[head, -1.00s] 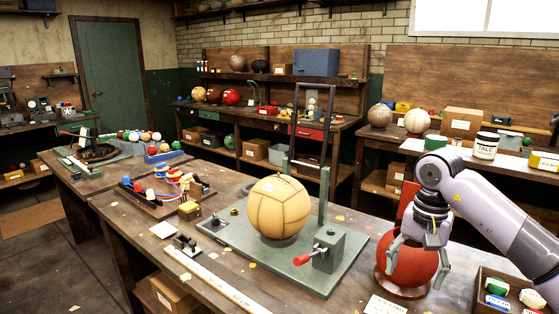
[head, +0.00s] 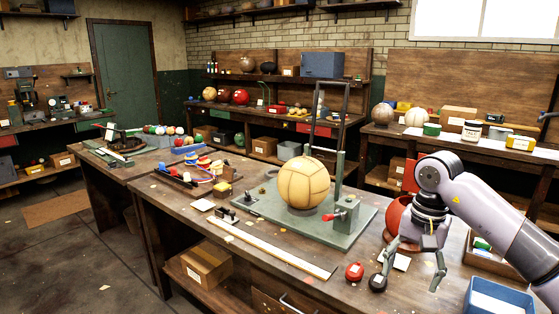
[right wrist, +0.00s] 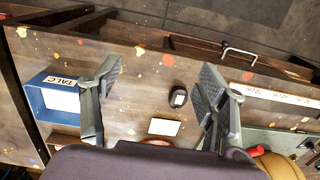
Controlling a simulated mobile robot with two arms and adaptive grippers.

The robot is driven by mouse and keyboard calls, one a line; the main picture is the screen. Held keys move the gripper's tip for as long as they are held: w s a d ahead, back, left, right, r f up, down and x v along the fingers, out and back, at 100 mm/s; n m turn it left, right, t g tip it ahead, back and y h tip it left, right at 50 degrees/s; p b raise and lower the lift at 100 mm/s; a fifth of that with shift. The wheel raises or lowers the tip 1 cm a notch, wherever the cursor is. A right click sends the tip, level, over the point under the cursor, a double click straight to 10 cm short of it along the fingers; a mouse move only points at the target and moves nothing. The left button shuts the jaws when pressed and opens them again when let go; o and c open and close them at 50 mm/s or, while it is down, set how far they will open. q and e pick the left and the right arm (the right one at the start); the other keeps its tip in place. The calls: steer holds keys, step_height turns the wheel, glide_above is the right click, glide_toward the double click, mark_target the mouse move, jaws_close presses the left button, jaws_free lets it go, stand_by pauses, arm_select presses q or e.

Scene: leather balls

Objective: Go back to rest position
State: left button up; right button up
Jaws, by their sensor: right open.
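My right gripper (head: 412,277) is open and empty, hanging over the right part of the workbench with its fingers pointing down. In the right wrist view its two fingers (right wrist: 157,75) are spread wide, with a small dark round object (right wrist: 178,97) and a white card (right wrist: 164,127) seen between them. The dark object (head: 378,283) lies close to the left finger in the head view; contact cannot be told. A tan leather ball (head: 303,183) sits on a green metal fixture (head: 262,207). A red round object (head: 396,216) is partly hidden behind the gripper. My left gripper is not in view.
A small red round object (head: 354,272) lies left of the gripper. A blue bin (head: 478,297) stands at the bench's right front, below my arm. A white ruler strip (head: 270,246) runs along the front. Floor (head: 95,265) is open at the left.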

steer(key=w+a+f+m+y, duration=0.1)
steer(key=a+f+m+y, duration=0.55)
steer(key=a, duration=0.35)
steer(key=w+a+f+m+y, duration=0.1)
steer(key=a+f+m+y, duration=0.5)
steer(key=a, duration=0.3)
steer(key=w+d+f+m+t+h, duration=0.1)
steer(key=d+f+m+t, duration=0.1)
steer(key=f+m+t, duration=0.65)
steer(key=w+d+f+m+t+h, duration=0.1)
steer(key=w+d+f+m+t, duration=0.2)
steer(key=f+m, duration=1.05)
steer(key=s+d+f+m+g+h, duration=0.1)
steer(key=s+d+f+m+h, duration=0.3)
steer(key=s+f+m, duration=0.6)
steer(key=s+d+f+m+g+h, duration=0.1)
steer(key=s+d+f+m+h, duration=0.35)
steer(key=s+f+m, duration=0.55)
steer(key=s+f+m+g, duration=0.2)
steer(key=s+f, duration=0.3)
steer(key=s, duration=0.6)
steer(key=s+d+f+m+g+h, duration=0.1)
steer(key=s+f+m+g, duration=0.2)
steer(key=s, duration=0.8)
steer(key=s+d+f+m+g+h, duration=0.1)
steer(key=s+f+m+g, duration=0.1)
steer(key=s+f, duration=0.4)
steer(key=s+g, duration=0.1)
steer(key=s, duration=0.4)
steer(key=shift+s+f, duration=0.35)
